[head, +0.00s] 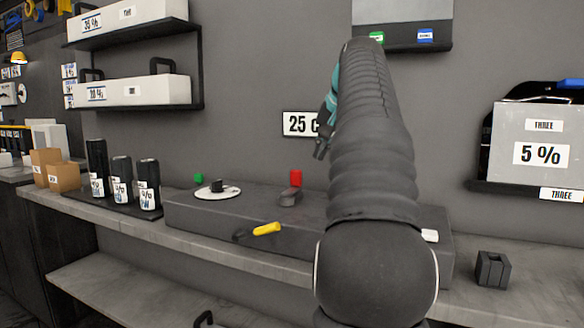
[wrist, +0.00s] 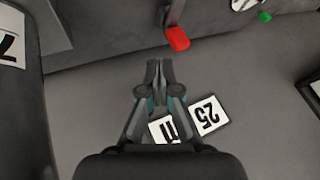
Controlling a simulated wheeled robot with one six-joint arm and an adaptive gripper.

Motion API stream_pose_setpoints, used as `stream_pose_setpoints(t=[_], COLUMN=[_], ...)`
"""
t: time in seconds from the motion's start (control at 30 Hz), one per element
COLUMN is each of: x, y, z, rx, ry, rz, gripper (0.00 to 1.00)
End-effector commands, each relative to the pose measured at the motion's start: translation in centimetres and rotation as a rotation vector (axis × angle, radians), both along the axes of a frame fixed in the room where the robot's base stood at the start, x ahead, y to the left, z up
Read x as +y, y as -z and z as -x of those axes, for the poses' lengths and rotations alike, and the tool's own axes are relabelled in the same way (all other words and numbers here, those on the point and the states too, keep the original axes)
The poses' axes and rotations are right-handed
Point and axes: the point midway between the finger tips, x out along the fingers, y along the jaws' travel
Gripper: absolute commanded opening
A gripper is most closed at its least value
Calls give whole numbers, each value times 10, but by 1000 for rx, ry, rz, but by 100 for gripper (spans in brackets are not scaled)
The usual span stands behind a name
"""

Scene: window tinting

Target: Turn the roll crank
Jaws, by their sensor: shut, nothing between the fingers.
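A yellow crank-like handle (head: 267,229) on a short dark arm sticks out from the front of the long grey box (head: 190,214) on the bench. A red-tipped lever (head: 295,178) stands at the back of the box's top; its red tip also shows in the wrist view (wrist: 178,38). My gripper (head: 320,148) is raised behind the box by the wall sign, partly hidden by my arm, and apart from the yellow handle. In the wrist view my gripper (wrist: 160,65) has its fingers together with nothing between them. The yellow handle is not in the wrist view.
A white disc with a dark knob (head: 218,191) and a green block (head: 198,178) are at the box's left. Several dark bottles (head: 121,180) stand further left. A wall sign (head: 300,124) is behind my gripper. A small dark block (head: 492,270) sits at right.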

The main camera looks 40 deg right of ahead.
Motion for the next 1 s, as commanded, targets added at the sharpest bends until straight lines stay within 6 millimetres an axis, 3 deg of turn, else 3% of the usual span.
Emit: stream_pose_setpoints(t=[0.2, 0.7, 1.0], x=[-10, -18, -21], y=[-4, 59, 72], z=[1, -44, -55], rx=[-28, -25, -26], ry=[15, 13, 14], rz=[-17, -15, -13], gripper=[0, 0, 0])
